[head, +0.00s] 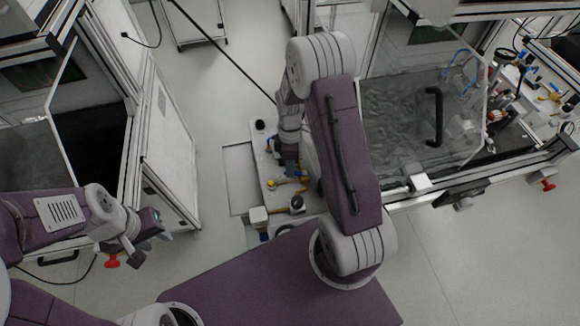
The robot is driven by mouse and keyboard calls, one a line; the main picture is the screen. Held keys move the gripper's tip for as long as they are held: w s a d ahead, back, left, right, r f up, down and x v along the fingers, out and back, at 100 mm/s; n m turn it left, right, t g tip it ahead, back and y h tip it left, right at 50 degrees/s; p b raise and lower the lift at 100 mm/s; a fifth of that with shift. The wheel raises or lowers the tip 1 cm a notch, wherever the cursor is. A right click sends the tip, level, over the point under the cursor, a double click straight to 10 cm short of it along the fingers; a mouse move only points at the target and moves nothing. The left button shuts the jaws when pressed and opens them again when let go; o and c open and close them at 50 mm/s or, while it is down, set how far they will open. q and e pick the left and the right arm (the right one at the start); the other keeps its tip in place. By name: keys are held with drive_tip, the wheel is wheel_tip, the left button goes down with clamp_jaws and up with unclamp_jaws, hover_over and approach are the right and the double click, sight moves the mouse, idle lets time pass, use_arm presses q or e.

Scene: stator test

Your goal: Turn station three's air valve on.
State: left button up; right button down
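A red valve handle (112,261) shows at the lower left, below the left cabinet's front edge. Another red valve handle (547,186) shows at the far right, under the front rail of the right station. No station number is readable, so I cannot tell which is station three's. My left gripper (143,243) is just right of the left red handle in the picture; contact is unclear, and its fingers are too small and dark to read. My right gripper (290,170) points down over a small cart in the middle, far from both handles. Its fingertips are hard to make out.
The small white cart (266,203) carries yellow, blue and black parts. The left cabinet (170,150) stands close to my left gripper. The right station (420,185) has a clear cover with a black handle (434,117). A cable (75,281) lies on the floor at lower left.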

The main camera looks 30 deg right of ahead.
drive_tip(key=shift+d+m, duration=0.1)
drive_tip(key=shift+m, duration=0.2)
drive_tip(key=m, duration=0.1)
drive_tip(key=w+d+m+p, duration=0.1)
drive_tip(key=m, duration=0.1)
drive_tip(key=shift+w+r+t+y, duration=0.1)
drive_tip(key=shift+t+y, duration=0.2)
drive_tip(key=m, duration=0.1)
drive_tip(key=d+m, duration=0.1)
drive_tip(key=m, duration=0.3)
drive_tip(key=shift+w+d+t+p, duration=0.35)
drive_tip(key=shift+t, duration=0.05)
drive_tip(key=m, duration=0.1)
drive_tip(key=d+m, duration=0.1)
drive_tip(key=m, duration=0.1)
drive_tip(key=shift+d+t+y, duration=0.2)
drive_tip(key=shift+t+y, duration=0.1)
drive_tip(key=shift+d+m+t, duration=0.15)
drive_tip(key=shift+d+m, duration=0.15)
drive_tip(key=shift+m, duration=0.6)
drive_tip(key=shift+d+m+t, duration=0.15)
drive_tip(key=shift+d+m, duration=0.15)
drive_tip(key=shift+m, duration=0.6)
drive_tip(key=c, duration=1.5)
unclamp_jaws()
drive_tip(key=shift+s, duration=0.1)
